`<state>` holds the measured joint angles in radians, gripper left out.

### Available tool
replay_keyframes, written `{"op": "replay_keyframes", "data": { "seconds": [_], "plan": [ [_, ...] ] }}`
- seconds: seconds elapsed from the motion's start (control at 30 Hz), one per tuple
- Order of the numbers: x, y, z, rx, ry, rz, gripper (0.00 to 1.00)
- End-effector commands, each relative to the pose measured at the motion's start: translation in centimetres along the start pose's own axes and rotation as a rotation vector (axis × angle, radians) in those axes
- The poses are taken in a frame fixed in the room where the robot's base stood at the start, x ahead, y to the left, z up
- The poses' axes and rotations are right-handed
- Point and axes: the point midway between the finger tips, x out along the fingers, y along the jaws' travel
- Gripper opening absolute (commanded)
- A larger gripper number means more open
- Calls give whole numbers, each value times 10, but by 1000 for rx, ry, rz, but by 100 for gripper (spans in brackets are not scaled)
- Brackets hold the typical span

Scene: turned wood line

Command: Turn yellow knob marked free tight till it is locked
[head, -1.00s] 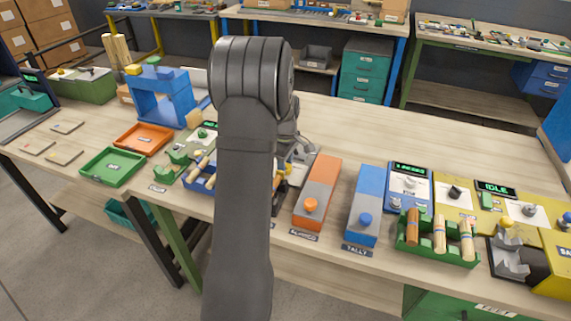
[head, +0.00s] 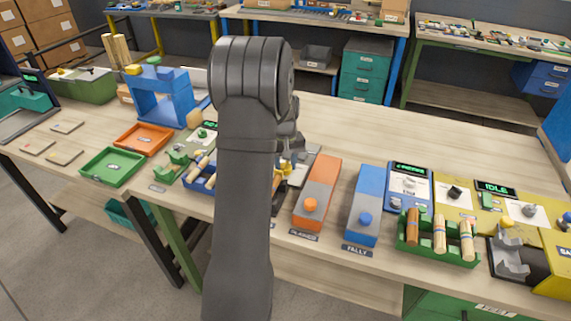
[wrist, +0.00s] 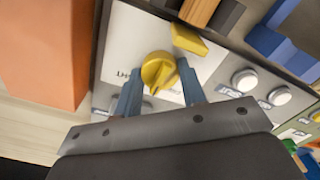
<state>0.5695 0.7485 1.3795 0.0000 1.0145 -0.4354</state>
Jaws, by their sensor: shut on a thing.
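The yellow knob (wrist: 158,72) shows in the wrist view on a white plate of a grey panel. It has a raised grip bar. My gripper (wrist: 157,78) has one blue-grey finger on each side of the knob and is shut on it. Printed words on the white plate (wrist: 125,40) are turned and partly covered, so I cannot read the knob's setting. In the head view my arm hides the knob and most of the gripper.
In the wrist view, a yellow block (wrist: 189,40) sits just beyond the knob, and round white buttons (wrist: 245,78) lie to the right. An orange box (wrist: 40,55) stands close at left. In the head view, orange (head: 318,190) and blue (head: 367,200) boxes stand right of my arm.

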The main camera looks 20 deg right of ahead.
Motion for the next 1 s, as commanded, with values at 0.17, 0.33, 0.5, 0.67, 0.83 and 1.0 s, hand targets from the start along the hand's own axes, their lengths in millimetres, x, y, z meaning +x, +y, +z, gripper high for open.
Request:
{"op": "replay_keyframes", "data": {
  "seconds": [0.17,0.33,0.5,0.67,0.83,1.0],
  "plan": [
    [-1,0,-1,165,2,1,14],
    [-1,0,-1,326,3,1,14],
    [-2,0,-1,475,3,1,14],
    [-2,0,-1,593,4,1,14],
    [-2,0,-1,686,4,1,14],
    [-2,0,-1,745,4,0,14]
  ]
}}
